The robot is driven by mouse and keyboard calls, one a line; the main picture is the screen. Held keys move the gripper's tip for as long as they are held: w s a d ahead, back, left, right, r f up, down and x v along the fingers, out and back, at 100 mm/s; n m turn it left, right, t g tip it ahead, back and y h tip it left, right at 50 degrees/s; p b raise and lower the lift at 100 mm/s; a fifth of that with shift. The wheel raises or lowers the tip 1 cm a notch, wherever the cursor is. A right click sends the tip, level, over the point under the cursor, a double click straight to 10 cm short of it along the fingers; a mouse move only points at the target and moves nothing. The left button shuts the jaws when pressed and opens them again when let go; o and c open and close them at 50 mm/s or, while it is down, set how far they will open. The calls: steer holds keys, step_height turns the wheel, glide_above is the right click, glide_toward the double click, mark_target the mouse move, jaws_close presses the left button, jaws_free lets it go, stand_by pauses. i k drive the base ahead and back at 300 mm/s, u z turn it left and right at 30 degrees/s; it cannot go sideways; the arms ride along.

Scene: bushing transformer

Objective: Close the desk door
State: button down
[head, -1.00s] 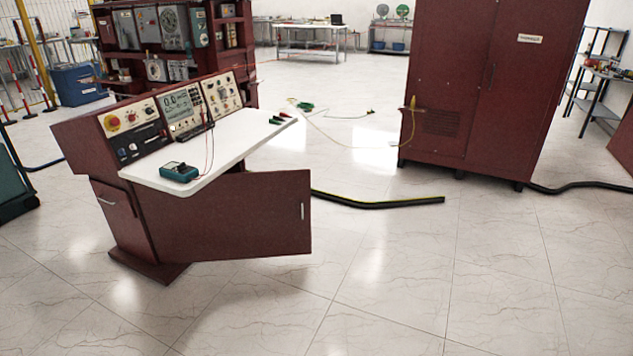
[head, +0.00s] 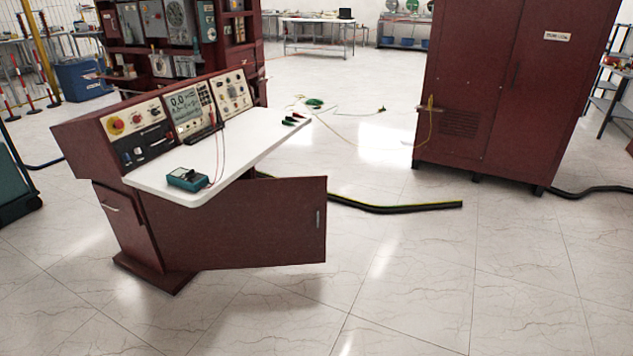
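The desk (head: 131,235) is dark red with a white worktop (head: 240,150) and a sloped instrument panel, left of centre in the head view. Its desk door (head: 245,222) is a dark red panel that stands open, swung out to the right below the worktop. A small metal handle (head: 318,219) sits near the door's free right edge. The desk's inside is hidden behind the door. My gripper is not in the head view.
A tall dark red cabinet (head: 500,100) stands at the right. A thick black cable (head: 395,208) lies on the floor behind the door. A teal multimeter (head: 187,179) rests on the worktop.

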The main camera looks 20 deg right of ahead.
mark_target(274, 222)
steer(key=z, duration=0.05)
steer(key=i, duration=0.75)
steer(key=u, duration=0.5)
steer(key=i, duration=0.75)
steer(key=u, duration=0.3)
